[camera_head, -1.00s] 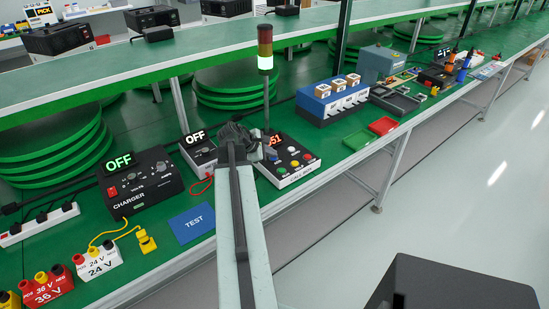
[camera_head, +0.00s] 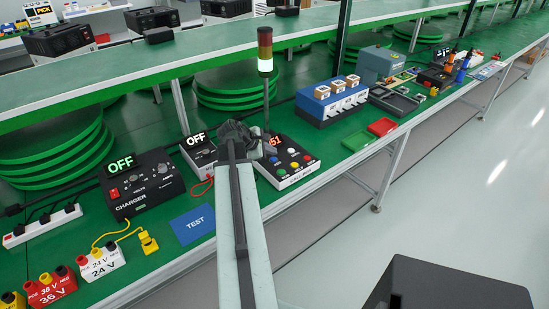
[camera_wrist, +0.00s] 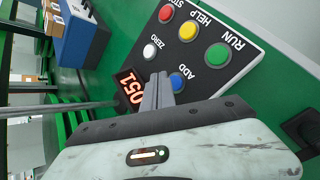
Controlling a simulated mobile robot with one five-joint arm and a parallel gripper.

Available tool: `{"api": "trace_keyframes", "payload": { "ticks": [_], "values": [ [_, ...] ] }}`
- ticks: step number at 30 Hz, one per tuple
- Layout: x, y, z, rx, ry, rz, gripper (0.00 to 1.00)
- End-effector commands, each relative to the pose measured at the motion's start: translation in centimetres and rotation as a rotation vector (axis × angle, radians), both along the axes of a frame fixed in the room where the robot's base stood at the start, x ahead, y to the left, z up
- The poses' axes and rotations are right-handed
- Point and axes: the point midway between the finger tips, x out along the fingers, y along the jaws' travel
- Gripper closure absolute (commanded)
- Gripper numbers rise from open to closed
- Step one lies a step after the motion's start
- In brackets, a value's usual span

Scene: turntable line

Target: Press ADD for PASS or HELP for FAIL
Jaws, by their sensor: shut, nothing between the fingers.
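The button panel (camera_head: 293,177) stands on the green bench, beyond my gripper (camera_head: 268,142) in the head view. In the wrist view my gripper (camera_wrist: 162,80) is shut and empty. Its fingertips are beside the blue ADD button (camera_wrist: 178,82); I cannot tell whether they touch it. The yellow HELP button (camera_wrist: 187,31), red STOP button (camera_wrist: 166,13), green RUN button (camera_wrist: 218,54) and white ZERO button (camera_wrist: 149,51) are all uncovered. The panel's display (camera_wrist: 131,86) reads 051 in red digits, partly hidden in the head view.
A signal tower (camera_head: 265,50) rises behind the panel, its lowest segment lit white. A charger (camera_head: 143,184) reading OFF and a blue TEST mat (camera_head: 193,223) lie to the left. A blue fixture (camera_head: 318,106) with small boxes and green and red trays (camera_head: 382,127) stand to the right.

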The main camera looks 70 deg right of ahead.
Motion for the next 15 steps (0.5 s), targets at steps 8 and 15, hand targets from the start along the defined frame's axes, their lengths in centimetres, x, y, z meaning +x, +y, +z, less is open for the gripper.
{"api": "trace_keyframes", "payload": {
  "ticks": [8,15],
  "values": [
    [0.0,0.0,3.3,0.0,0.0,0.0,1.0],
    [0.0,0.0,4.9,0.0,0.0,0.0,1.0]
  ]
}}
